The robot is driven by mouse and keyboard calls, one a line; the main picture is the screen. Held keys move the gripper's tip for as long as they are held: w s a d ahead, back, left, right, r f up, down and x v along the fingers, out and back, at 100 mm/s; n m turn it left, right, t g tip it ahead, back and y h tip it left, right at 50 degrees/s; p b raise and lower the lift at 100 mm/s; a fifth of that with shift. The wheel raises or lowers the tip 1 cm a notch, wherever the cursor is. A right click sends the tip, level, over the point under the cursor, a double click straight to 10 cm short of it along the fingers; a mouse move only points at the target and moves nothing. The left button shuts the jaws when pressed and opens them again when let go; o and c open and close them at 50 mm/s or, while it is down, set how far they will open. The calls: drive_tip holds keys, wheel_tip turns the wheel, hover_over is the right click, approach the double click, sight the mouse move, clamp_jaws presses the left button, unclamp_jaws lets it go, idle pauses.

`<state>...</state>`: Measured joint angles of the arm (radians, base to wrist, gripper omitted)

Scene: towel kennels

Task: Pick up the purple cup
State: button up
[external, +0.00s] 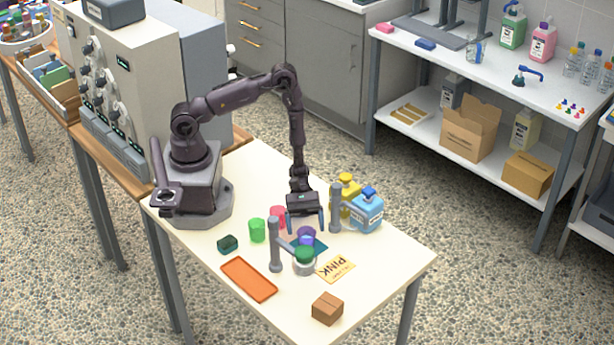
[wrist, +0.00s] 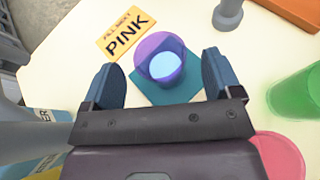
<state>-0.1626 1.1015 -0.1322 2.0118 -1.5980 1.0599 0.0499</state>
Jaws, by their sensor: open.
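The purple cup (external: 307,237) stands upright on a teal mat (external: 321,246) on the table. In the wrist view the purple cup (wrist: 148,47) is seen from above, its inside pale blue, on the teal mat (wrist: 180,92). My gripper (external: 305,224) points down above the cup, with its fingers spread. In the wrist view my gripper (wrist: 160,78) has one finger to each side of the cup's near edge, with gaps on both sides. Nothing is held. I cannot tell the exact height of the fingertips over the cup.
A green cup (external: 257,230) and a pink cup (external: 278,215) stand left of my gripper. Grey posts (external: 274,248) (external: 336,210) flank it.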

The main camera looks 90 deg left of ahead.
sight(306, 236)
drive_tip(key=x, duration=0.3)
drive_tip(key=shift+f, duration=0.25)
drive_tip(key=c, duration=1)
drive_tip(key=shift+c, duration=0.2)
